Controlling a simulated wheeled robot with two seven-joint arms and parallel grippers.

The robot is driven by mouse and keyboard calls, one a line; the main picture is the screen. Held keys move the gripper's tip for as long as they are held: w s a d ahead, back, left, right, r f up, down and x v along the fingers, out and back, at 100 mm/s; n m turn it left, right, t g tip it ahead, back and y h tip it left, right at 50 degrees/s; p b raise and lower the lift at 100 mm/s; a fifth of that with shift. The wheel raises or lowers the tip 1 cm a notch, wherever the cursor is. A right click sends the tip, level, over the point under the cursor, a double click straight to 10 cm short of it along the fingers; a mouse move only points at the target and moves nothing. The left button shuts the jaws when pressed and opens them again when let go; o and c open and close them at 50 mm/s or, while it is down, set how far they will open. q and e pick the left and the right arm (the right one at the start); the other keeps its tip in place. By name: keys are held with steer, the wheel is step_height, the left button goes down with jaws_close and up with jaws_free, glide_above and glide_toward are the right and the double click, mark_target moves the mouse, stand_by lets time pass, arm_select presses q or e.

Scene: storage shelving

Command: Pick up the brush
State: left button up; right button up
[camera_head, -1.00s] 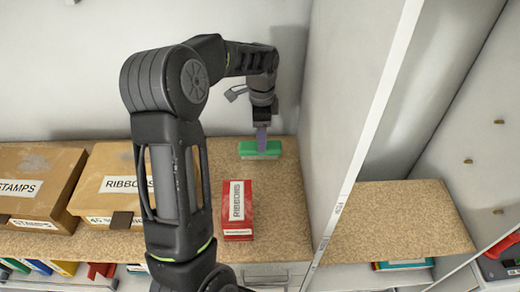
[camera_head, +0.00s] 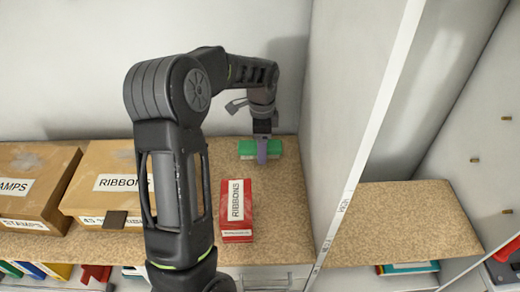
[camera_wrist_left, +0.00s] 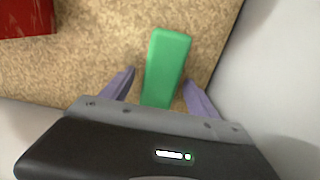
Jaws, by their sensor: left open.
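The brush (camera_head: 247,148) has a green block-shaped top with a pale underside and lies on the brown shelf near the back wall. In the left wrist view the green brush (camera_wrist_left: 167,65) reaches between the two purple fingers. My left gripper (camera_head: 263,150) points down over the brush in the head view. In the left wrist view the left gripper (camera_wrist_left: 160,92) is open, with one finger on each side of the brush and a visible gap to each finger. The near end of the brush is hidden behind the gripper body. My right gripper is not in view.
A red ribbons box (camera_head: 237,208) stands in front of the brush. Cardboard boxes (camera_head: 105,185) stand to the left. A white upright panel (camera_head: 330,130) rises close on the right. Bare shelf (camera_head: 280,205) lies between the red box and the panel.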

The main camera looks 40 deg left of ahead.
arm_select(q)
steer(key=c, duration=1.5)
steer(key=shift+r, duration=0.1)
step_height(320, 180, up, 5)
steer(key=p, duration=0.4)
steer(key=shift+r, duration=2.4)
